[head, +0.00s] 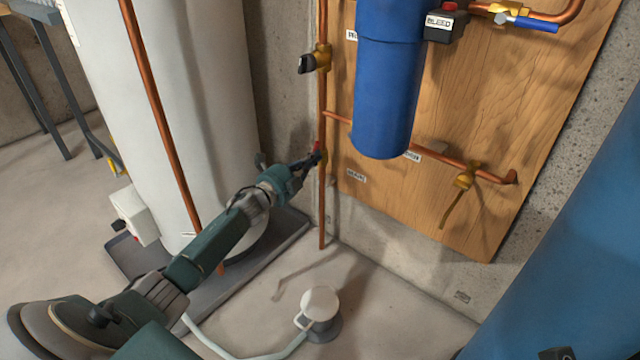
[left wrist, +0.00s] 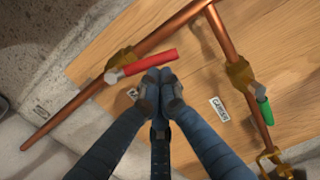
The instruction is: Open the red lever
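The red lever (left wrist: 148,64) sits on a brass valve (left wrist: 119,62) on the copper pipe in the left wrist view. In the head view only a small red bit of the lever (head: 317,146) shows, partly hidden by my left gripper (head: 312,160). In the left wrist view the fingertips of my left gripper (left wrist: 158,82) are together, right at the lever's lower side near its free end. The lever is not seen between the fingers, and I cannot tell whether they touch it. My right gripper is not clearly visible.
A green-handled valve (left wrist: 263,108) is on the nearby pipe. A black-handled valve (head: 313,61) is higher up the vertical pipe. A blue filter cylinder (head: 388,85) hangs on the wooden panel (head: 480,90). A white tank (head: 180,90) stands left. A white-topped pump (head: 320,308) is on the floor.

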